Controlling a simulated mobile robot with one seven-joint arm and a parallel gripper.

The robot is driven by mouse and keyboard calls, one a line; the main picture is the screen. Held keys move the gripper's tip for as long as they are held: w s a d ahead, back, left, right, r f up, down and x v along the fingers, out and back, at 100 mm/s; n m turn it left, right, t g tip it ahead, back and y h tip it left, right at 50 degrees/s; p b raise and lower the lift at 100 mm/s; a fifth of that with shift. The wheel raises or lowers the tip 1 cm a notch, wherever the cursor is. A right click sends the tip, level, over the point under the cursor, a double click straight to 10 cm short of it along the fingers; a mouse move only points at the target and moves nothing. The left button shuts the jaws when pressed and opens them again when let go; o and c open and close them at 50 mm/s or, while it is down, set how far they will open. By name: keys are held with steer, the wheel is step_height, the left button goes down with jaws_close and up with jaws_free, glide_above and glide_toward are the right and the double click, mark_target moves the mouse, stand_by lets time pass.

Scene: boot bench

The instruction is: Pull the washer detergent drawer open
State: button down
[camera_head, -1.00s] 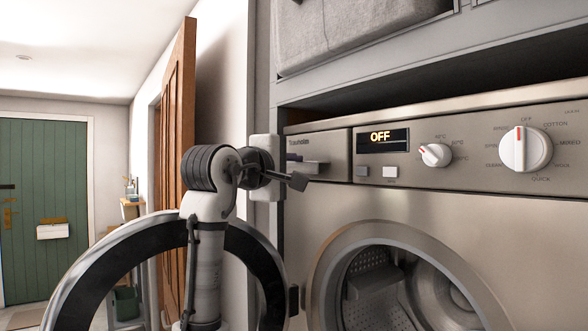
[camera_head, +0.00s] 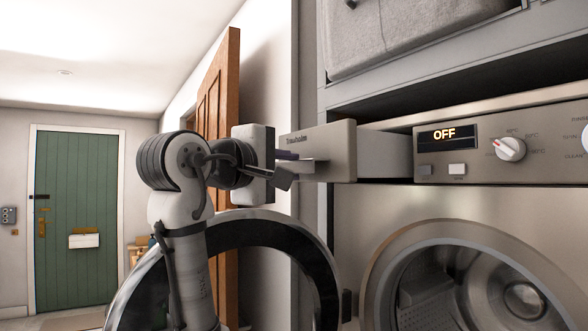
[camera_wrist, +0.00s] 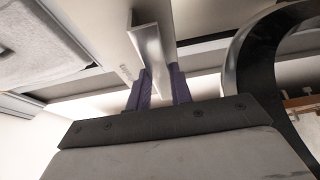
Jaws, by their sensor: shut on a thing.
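The detergent drawer (camera_head: 335,148) stands out from the washer (camera_head: 480,215) at its upper left. Its front panel is well clear of the washer's face, and the pale side of its box shows behind. My gripper (camera_head: 290,162) is in front of the panel, shut on the drawer's handle (camera_head: 312,168). In the wrist view the two purple fingers of my gripper (camera_wrist: 160,88) lie on either side of the metal handle bar (camera_wrist: 150,50). The inside of the drawer is hidden in both views.
The washer's round door (camera_head: 318,262) stands open to the left, below my gripper. The display (camera_head: 446,136) reads OFF, with a dial (camera_head: 510,149) to its right. A grey fabric bin (camera_head: 420,35) sits on the shelf above. A wooden door (camera_head: 222,100) stands behind my arm.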

steer(key=shift+s+a+f, duration=0.25)
steer(key=shift+s+a, duration=0.1)
steer(key=shift+a, duration=0.15)
steer(key=c, duration=1.3)
jaws_free()
steer(key=shift+r, duration=0.1)
steer(key=b+v, duration=0.4)
steer(key=v, duration=0.9)
steer(key=shift+s+a+b, duration=0.15)
steer(key=shift+s+b, duration=0.25)
steer(key=shift+w, duration=0.1)
